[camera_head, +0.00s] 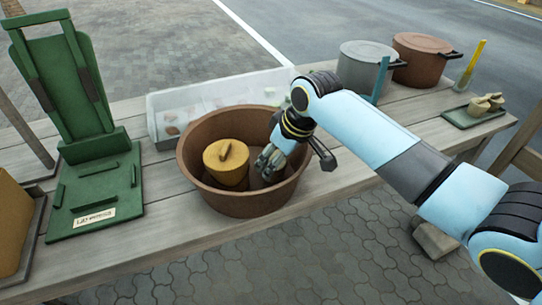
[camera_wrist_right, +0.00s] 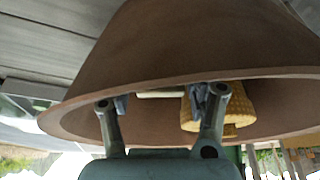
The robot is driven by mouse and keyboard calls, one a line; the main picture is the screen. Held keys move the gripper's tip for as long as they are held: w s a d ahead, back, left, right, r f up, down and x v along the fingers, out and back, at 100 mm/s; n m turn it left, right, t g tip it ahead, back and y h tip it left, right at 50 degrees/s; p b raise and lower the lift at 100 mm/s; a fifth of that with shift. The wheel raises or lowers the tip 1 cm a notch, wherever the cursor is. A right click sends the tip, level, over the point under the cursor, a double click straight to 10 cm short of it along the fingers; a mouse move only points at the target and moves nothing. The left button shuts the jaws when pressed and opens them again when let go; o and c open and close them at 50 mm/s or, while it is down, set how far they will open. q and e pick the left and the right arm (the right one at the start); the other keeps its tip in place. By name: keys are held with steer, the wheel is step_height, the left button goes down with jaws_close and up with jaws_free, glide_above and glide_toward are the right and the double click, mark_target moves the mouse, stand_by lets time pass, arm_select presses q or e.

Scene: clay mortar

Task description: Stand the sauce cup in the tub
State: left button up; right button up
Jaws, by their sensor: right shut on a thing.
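The tub (camera_head: 240,207) is a wide brown round bowl on the table, and its wall fills much of the right wrist view (camera_wrist_right: 200,45). My right gripper (camera_head: 266,166) reaches down inside the tub, right of its middle. In the wrist view its two fingers (camera_wrist_right: 162,98) are shut on a small pale thing (camera_wrist_right: 163,94), apparently the sauce cup. Only a narrow strip of the cup shows there; my fingers hide it in the head view. I cannot tell whether it touches the tub's floor. My left gripper is not in view.
A yellow lidded pot (camera_head: 226,166) stands inside the tub, left of my gripper. A clear bin (camera_head: 200,104) is behind the tub, a green stand (camera_head: 95,190) to the left. Grey (camera_head: 363,68) and brown (camera_head: 423,60) pots stand at the back right.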

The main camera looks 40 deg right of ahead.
steer(key=w, duration=0.2)
steer(key=shift+w+d+f, duration=0.3)
steer(key=shift+w, duration=0.05)
steer(key=shift+f, duration=0.35)
steer(key=shift+s+r, duration=0.1)
steer(key=shift+s, duration=0.05)
steer(key=shift+f, duration=0.2)
steer(key=o, duration=0.9)
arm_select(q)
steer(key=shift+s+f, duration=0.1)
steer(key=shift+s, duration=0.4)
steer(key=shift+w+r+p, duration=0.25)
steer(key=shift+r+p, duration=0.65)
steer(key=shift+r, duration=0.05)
arm_select(e)
steer(key=v, duration=1.2)
steer(key=shift+r, duration=0.1)
